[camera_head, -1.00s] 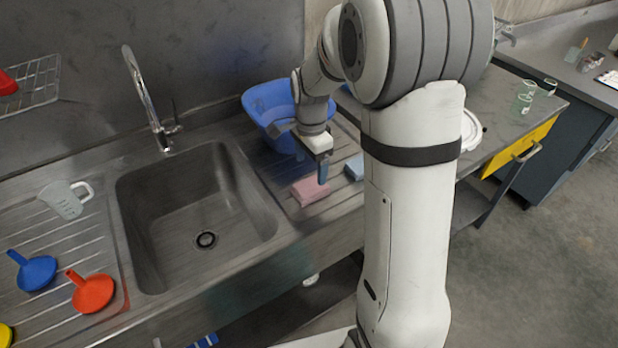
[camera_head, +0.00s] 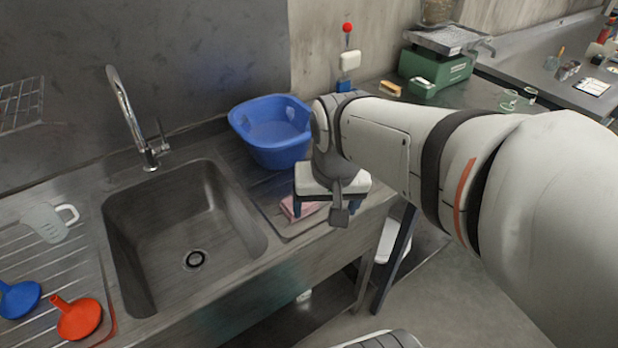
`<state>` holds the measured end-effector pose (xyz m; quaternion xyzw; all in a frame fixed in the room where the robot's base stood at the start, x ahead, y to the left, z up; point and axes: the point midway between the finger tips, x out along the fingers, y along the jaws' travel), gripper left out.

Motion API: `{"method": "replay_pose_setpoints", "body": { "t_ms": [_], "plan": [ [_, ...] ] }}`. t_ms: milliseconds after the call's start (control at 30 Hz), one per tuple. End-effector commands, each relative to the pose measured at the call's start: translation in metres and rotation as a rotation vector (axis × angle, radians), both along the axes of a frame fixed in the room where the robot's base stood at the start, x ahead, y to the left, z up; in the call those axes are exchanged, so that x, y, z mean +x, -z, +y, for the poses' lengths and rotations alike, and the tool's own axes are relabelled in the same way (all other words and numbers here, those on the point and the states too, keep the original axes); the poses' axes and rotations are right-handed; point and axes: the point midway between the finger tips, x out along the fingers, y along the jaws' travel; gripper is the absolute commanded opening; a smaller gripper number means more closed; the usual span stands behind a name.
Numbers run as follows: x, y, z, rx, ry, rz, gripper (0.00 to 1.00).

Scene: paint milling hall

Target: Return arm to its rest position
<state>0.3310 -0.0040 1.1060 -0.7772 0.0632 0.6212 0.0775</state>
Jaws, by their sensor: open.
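My gripper (camera_head: 325,208) is open, with blue fingers spread apart, and hangs over the drainboard to the right of the sink. I see nothing held between its fingers. A pink sponge (camera_head: 310,208) lies on the drainboard behind and below the gripper and is partly hidden by it. I cannot tell the exact gap between them. My arm reaches in from the right edge of the picture and covers part of the counter.
A blue basin (camera_head: 270,128) stands behind the gripper. The steel sink (camera_head: 185,235) is empty, with a tall tap (camera_head: 128,110) behind it. A green scale (camera_head: 437,70) stands far right.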

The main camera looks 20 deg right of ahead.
Motion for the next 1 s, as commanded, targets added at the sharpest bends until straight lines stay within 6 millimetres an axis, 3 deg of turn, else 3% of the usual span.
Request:
{"method": "replay_pose_setpoints", "body": {
  "t_ms": [100, 233, 1000],
  "plan": [
    [-0.022, 0.003, 0.0, -0.03, -0.123, -0.03, 0.79],
    [-0.031, 0.006, 0.003, -0.046, -0.185, -0.041, 0.79],
    [-0.031, 0.006, 0.003, -0.048, -0.193, -0.041, 0.79]
  ]
}}
